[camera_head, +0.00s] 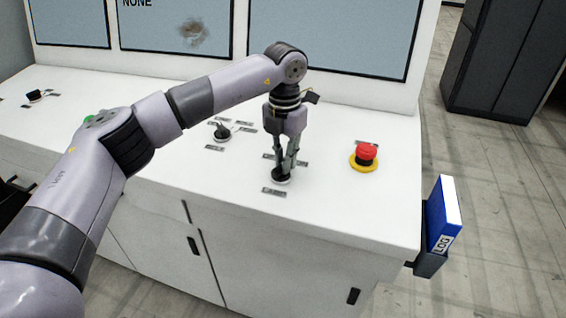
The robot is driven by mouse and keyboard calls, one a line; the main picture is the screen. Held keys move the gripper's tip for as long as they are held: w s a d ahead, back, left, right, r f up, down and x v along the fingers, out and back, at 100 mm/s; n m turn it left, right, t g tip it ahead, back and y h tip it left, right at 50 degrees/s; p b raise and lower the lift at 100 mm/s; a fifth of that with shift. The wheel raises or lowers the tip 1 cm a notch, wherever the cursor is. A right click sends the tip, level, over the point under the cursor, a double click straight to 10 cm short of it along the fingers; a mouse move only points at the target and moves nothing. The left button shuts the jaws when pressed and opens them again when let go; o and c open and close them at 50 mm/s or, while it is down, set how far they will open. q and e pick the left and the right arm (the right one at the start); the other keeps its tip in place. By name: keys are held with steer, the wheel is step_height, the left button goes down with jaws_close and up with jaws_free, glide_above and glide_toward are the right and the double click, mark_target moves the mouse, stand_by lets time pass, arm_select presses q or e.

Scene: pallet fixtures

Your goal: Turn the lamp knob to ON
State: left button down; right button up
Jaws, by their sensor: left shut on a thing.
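My left arm reaches over the white console from the left. My left gripper (284,167) points straight down and is shut on a small black knob (281,175) on the console top. Small dark label plates surround this knob; the one in front (273,192) is too small to read for certain. A second black knob (221,131) with its own labels stands to the left, apart from the gripper. A third black knob (36,95) is at the far left. My right gripper is not in view.
A red emergency button (366,153) on a yellow base stands right of the gripper. The console top (340,205) is clear in front of it. A blue LOG binder (444,216) sits in a holder on the right side. Display panels rise behind.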

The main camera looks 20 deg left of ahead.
arm_select(q)
steer(key=shift+d+m+b, duration=0.15)
steer(key=shift+m+b, duration=0.3)
steer(key=shift+m, duration=1.15)
steer(key=c, duration=1.6)
jaws_free()
steer(key=shift+s, duration=0.1)
steer(key=shift+r, duration=0.1)
step_height(320, 180, up, 12)
